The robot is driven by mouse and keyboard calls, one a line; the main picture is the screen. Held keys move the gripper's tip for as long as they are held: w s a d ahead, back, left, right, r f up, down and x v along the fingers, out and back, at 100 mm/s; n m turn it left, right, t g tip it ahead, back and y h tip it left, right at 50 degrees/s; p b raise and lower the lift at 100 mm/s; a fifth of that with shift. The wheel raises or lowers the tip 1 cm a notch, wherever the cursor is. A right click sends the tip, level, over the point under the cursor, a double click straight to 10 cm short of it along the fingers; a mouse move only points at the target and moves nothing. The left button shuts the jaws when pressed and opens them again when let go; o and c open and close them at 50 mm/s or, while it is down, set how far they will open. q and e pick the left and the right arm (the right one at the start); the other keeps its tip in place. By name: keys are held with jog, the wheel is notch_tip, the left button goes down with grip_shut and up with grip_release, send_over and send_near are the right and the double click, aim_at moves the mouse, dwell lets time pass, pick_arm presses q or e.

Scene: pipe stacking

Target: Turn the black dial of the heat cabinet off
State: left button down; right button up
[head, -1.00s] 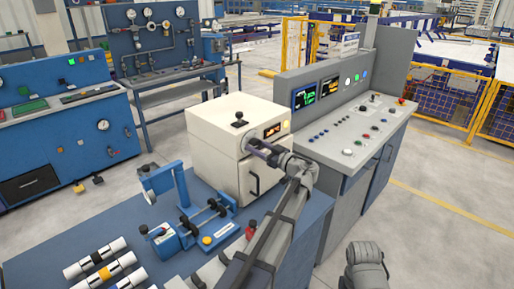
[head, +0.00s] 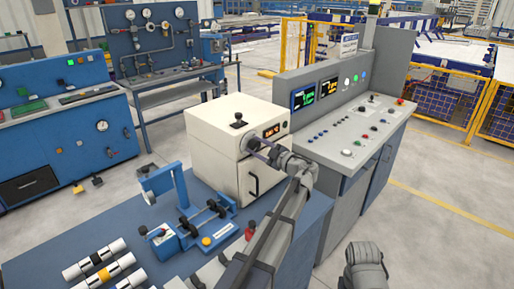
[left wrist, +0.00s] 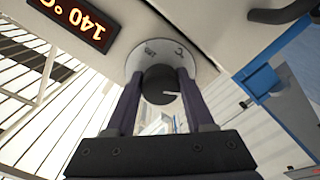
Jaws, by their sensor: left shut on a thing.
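The cream heat cabinet (head: 213,143) stands on the blue bench, with its amber display (head: 271,131) on the front. In the left wrist view the display (left wrist: 82,20) reads 140 °C. The black dial (left wrist: 160,85) sits on a round pale plate (left wrist: 180,56) with dark markings. A white line on the dial points right in that view. My left gripper (head: 256,147) reaches the cabinet front, its dark fingers on both sides of the dial, shut on it. In the head view the gripper mostly hides the dial.
A black handle (head: 254,186) is on the cabinet front below the gripper. A black knob (head: 238,118) stands on its top. A blue fixture (head: 205,225) and several white pipes (head: 95,260) lie on the bench. A grey control console (head: 345,150) stands close to the right.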

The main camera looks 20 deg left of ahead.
pick_arm(q)
jog(key=shift+f, duration=0.1)
dwell(0.3)
jog(key=shift+c, duration=1.4)
grip_release()
jog(key=v, duration=0.7)
jog(key=shift+s+d, duration=0.15)
jog(key=shift+d, duration=0.25)
